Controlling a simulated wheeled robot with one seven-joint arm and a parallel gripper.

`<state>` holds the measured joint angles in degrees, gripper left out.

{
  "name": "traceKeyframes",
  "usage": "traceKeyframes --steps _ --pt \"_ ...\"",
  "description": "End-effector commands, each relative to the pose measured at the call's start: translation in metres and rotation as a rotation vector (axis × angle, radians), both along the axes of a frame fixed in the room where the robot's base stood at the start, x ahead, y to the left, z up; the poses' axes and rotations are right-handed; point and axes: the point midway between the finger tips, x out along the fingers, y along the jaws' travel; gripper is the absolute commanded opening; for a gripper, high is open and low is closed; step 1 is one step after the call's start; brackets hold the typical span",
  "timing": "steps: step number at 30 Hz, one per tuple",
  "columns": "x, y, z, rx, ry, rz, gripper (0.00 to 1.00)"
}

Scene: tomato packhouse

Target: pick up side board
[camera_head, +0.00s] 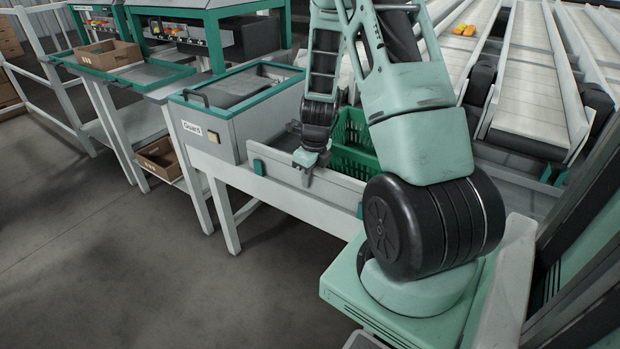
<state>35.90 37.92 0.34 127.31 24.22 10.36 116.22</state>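The side board (285,171) is a long, low pale grey panel. It stands on edge along the front of the white work table, with a green fitting near its left end and another green piece at its right end. My gripper (307,173) points down at the middle of the board. One grey finger shows in front of the board's near face, overlapping its top edge. The other finger is hidden, and I cannot tell whether the fingers press on the board. My arm covers part of the area behind it.
A green crate (353,145) stands behind the board, partly hidden by my arm. A grey box with a green rim (215,127) stands left of the board. Cardboard boxes (108,54) lie farther left. Conveyor lanes (535,70) run at the back right. The floor in front is clear.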

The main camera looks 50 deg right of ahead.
Motion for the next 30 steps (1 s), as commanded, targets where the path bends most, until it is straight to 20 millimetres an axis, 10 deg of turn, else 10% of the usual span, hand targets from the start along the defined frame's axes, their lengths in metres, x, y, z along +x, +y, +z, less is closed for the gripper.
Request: traceKeyframes --steps 11,30 --pt "0.001 0.0 0.008 -0.002 -0.001 0.002 0.0" --pt "0.001 0.0 0.106 -0.001 -0.001 0.001 0.0"
